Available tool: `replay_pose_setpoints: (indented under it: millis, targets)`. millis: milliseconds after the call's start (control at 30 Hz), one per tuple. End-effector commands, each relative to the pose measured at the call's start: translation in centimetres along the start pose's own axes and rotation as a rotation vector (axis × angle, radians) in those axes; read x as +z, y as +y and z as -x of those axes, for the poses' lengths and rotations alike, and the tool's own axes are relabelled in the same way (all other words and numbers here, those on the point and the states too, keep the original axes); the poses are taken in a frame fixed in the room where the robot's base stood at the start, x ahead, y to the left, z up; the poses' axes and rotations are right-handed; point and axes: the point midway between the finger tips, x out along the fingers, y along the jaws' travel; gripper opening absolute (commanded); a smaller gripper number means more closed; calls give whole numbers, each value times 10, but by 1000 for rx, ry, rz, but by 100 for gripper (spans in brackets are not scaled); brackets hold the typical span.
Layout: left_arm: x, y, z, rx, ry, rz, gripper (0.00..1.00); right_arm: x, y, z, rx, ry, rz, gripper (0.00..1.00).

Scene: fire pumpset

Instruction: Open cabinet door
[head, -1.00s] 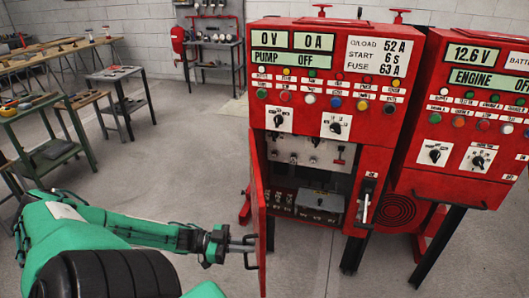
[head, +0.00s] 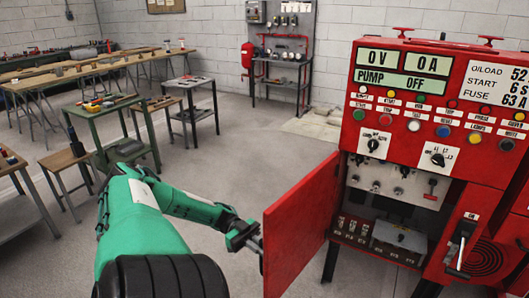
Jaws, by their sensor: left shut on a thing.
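The red cabinet (head: 440,85) stands at the right of the head view. Its red door (head: 300,228) is swung open to the left, hinged at the left side of the lower compartment. The compartment (head: 385,210) shows switches, terminals and a grey box inside. My left gripper (head: 254,243) is at the door's outer free edge, at the left of the panel. It is shut on the door, probably at its handle, which is mostly hidden behind the panel. My right gripper is not in view.
Work tables with tools (head: 110,105) and a small stand (head: 192,100) are at the left and back. The grey floor (head: 240,160) between them and the door is clear.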

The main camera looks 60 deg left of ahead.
Motion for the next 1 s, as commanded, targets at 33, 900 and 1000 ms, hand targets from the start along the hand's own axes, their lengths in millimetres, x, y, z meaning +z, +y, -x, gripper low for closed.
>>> replay_pose_setpoints:
  millis: [33, 900, 1000]
  targets:
    - [2, 1, 1, 0, -2, 3, 0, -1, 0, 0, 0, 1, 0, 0]
    - [1, -1, 7, -2, -3, 0, 26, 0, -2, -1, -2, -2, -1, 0]
    - [2, -1, 20, -3, -4, 1, 26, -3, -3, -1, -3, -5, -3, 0]
